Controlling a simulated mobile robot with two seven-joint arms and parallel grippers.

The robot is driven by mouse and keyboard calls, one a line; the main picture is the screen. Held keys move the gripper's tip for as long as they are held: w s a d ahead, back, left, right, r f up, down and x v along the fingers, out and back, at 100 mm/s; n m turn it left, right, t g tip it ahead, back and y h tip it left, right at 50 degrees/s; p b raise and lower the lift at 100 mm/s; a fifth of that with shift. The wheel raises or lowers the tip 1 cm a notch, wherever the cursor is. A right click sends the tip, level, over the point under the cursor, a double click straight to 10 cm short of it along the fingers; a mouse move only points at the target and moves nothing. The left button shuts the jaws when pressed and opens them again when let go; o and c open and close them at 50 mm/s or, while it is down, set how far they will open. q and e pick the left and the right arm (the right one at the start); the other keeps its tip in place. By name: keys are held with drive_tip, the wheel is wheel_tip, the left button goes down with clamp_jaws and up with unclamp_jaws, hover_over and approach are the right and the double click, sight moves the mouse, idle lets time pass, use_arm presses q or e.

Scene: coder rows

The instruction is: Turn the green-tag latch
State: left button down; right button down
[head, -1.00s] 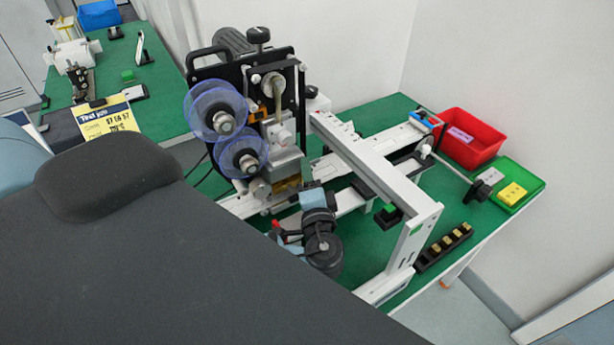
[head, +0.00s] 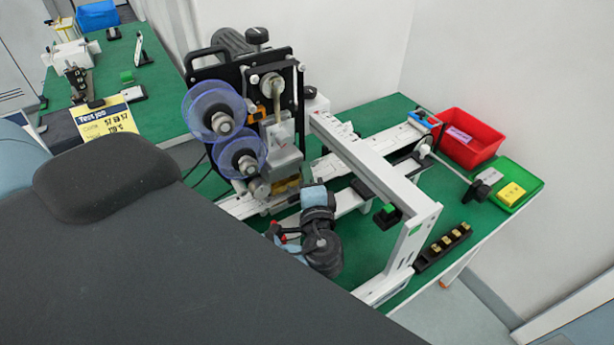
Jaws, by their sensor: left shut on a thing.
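My left gripper (head: 276,231) is low in front of the coder, partly hidden by my own dark and light-blue wrist. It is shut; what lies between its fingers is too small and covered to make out. One green tag (head: 390,208) sits on a small black block (head: 386,218) under the white frame (head: 370,165). Another green patch (head: 416,229) is on the end of that frame. I cannot tell which green mark belongs to the latch. The coder (head: 245,110) has two clear blue-edged reels and a grey head (head: 284,155). My right gripper is not in view.
A red bin (head: 473,135), a green tray (head: 528,178) with a yellow piece and a black holder (head: 442,247) with brass pieces are on the right. A yellow card (head: 105,121) is on the left.

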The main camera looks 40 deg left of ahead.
use_arm(q)
drive_tip(key=m+g, duration=0.1)
drive_tip(key=m, duration=0.2)
drive_tip(key=shift+r+m+h, duration=0.15)
drive_tip(key=shift+m+h, duration=0.25)
drive_tip(key=shift+w+d+r+m+g, duration=0.1)
drive_tip(key=shift+m+g, duration=0.75)
drive_tip(key=shift+m, duration=0.5)
drive_tip(key=shift+w+r+m+g, duration=0.1)
drive_tip(key=shift+m+g, duration=0.8)
drive_tip(key=shift+m, duration=0.5)
drive_tip(key=shift+w+d+r+m+g, duration=0.1)
drive_tip(key=shift+m+g, duration=0.75)
drive_tip(key=shift+m, duration=0.5)
drive_tip(key=c, duration=1.3)
unclamp_jaws()
drive_tip(key=shift+o, duration=0.2)
